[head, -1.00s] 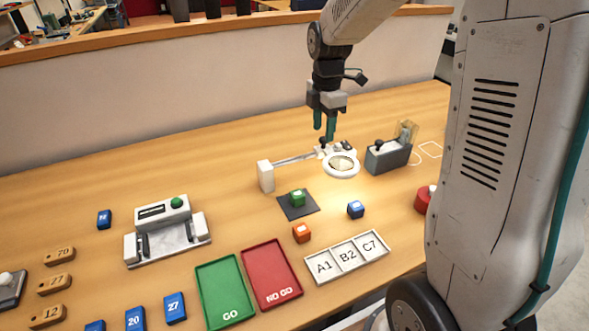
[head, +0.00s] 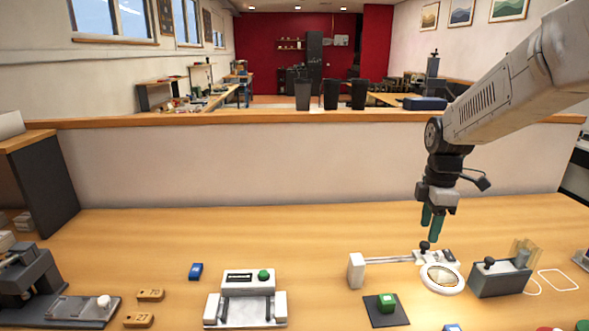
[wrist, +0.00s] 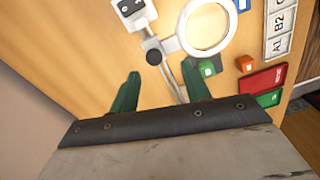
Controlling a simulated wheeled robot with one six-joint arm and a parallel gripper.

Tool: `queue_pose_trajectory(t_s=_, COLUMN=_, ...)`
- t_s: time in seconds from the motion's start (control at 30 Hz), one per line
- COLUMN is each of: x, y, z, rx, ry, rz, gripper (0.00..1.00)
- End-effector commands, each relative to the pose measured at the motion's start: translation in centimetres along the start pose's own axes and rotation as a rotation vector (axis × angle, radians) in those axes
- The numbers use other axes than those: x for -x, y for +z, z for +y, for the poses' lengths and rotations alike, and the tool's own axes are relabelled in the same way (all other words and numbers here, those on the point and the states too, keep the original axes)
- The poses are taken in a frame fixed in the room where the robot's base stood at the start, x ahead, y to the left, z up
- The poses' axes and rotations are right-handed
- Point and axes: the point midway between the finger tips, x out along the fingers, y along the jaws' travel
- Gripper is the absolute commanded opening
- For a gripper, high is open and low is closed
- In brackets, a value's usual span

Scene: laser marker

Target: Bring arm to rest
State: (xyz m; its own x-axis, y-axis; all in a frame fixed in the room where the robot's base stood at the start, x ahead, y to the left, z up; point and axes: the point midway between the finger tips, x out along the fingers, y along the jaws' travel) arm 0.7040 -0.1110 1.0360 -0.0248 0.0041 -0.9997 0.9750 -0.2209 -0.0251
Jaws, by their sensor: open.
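My gripper (head: 432,222) hangs above the table behind the magnifier, with its two green fingers pointing down. In the wrist view my gripper (wrist: 160,88) has its fingers spread apart with nothing between them. My arm comes in from the upper right in the head view. The magnifier (head: 441,278), a white ring lens on a jointed arm with a black knob, is below the gripper and apart from it.
A green cube (head: 387,302) sits on a dark pad (head: 372,313). A grey block device (head: 500,278) stands right of the magnifier. A white fixture with a green button (head: 247,306) is left. A low wall (head: 250,165) runs behind the table.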

Motion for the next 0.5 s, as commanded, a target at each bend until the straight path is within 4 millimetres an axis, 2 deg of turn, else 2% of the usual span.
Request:
queue_pose_trajectory(t_s=0.07, x=-0.8, y=0.1, z=-1.8, rx=-0.174, ry=-0.044, rz=-0.006, gripper=0.47)
queue_pose_trajectory(t_s=0.13, x=-0.5, y=0.1, z=-4.0, rx=-0.35, ry=-0.066, rz=-0.016, gripper=0.47)
queue_pose_trajectory(t_s=0.3, x=1.6, y=-0.5, z=-10.8, rx=-0.765, ry=-0.076, rz=-0.041, gripper=0.47)
queue_pose_trajectory(t_s=0.5, x=3.5, y=-1.0, z=-18.5, rx=-1.137, ry=-0.048, rz=-0.045, gripper=0.47)
